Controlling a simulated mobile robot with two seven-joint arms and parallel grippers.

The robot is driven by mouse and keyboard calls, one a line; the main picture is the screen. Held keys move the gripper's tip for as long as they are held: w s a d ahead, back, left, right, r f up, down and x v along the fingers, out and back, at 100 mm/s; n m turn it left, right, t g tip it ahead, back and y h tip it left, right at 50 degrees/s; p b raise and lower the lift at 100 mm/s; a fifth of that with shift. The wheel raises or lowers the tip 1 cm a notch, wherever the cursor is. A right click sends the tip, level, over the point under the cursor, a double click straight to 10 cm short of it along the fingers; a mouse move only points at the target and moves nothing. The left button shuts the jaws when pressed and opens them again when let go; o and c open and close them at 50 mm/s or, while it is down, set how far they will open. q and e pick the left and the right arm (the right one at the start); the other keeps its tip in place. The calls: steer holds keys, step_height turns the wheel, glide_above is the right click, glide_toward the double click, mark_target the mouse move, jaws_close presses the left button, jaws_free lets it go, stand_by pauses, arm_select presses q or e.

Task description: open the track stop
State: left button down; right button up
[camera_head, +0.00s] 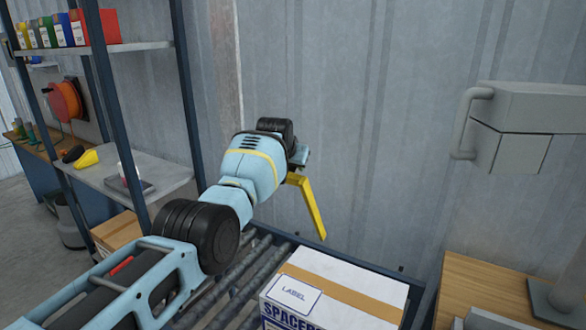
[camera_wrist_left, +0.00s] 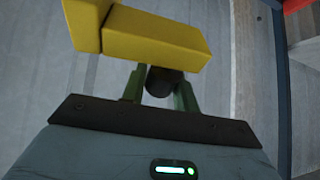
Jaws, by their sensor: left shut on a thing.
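The track stop shows as a yellow bar (camera_head: 312,208) that slants down to the right above the roller track (camera_head: 236,285). Close up in the left wrist view, its yellow arm (camera_wrist_left: 155,38) crosses the top, with a dark round knob (camera_wrist_left: 163,82) below it. My left gripper (camera_head: 299,158) is at the upper end of the bar. In the left wrist view its two green fingers (camera_wrist_left: 160,92) stand on either side of the knob, shut on it. The head view hides most of the fingers. My right gripper is not in view.
A white labelled box (camera_head: 345,285) sits on the rollers just in front of the bar. A shelf rack (camera_head: 140,180) stands at the left. A wooden table (camera_head: 490,290) and a grey machine (camera_head: 525,130) are at the right. A corrugated wall (camera_head: 350,80) closes the back.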

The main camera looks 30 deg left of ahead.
arm_select(q)
steer(key=shift+w, duration=0.2)
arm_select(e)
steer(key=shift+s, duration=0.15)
arm_select(q)
steer(key=c, duration=1.1)
jaws_free()
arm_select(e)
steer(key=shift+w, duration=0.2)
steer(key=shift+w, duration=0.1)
arm_select(q)
steer(key=shift+s+r+p, duration=0.2)
steer(key=shift+r+p, duration=0.1)
steer(key=p+v, duration=0.3)
steer(key=v, duration=0.3)
steer(key=shift+w+r+p, duration=0.1)
steer(key=shift+r+p, duration=0.2)
steer(key=shift+p, duration=0.05)
steer(key=shift+s+d+r, duration=0.1)
steer(key=shift+s+r, duration=0.1)
steer(key=shift+s, duration=0.25)
steer(key=shift+s+p, duration=0.1)
steer(key=shift+p, duration=0.2)
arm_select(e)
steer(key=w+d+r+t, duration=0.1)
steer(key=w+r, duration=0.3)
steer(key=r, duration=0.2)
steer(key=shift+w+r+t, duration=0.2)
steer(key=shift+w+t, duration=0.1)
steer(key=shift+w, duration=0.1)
